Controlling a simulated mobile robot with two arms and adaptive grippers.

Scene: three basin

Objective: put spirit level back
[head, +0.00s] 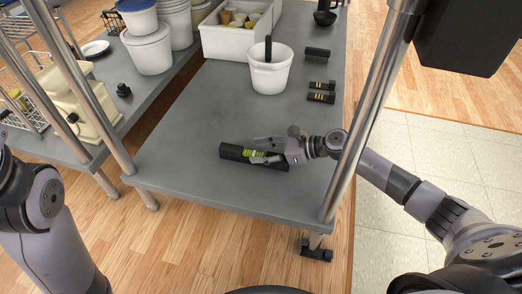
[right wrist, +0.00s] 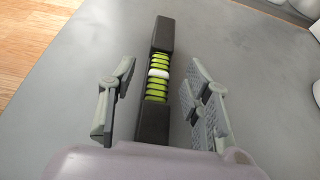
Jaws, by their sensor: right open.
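The spirit level appears to be the black bar with a green-ringed middle (head: 234,153), lying on the grey table (head: 190,150) near its front. In the right wrist view the bar (right wrist: 156,88) runs lengthwise between the fingers, with a pale band among the green rings. My right gripper (head: 262,150) is open over the bar, one finger on each side. In the right wrist view both fingers (right wrist: 162,88) stand apart from it, with gaps on both sides. My left arm shows at the left edge, but its gripper is out of view.
A white bucket (head: 270,78) with a dark handle sticking out stands behind. Black pieces with yellow marks (head: 321,91) and a dark block (head: 317,54) lie to its right. A white bin (head: 225,42) stands farther back. Metal posts (head: 375,95) rise at the table's corners.

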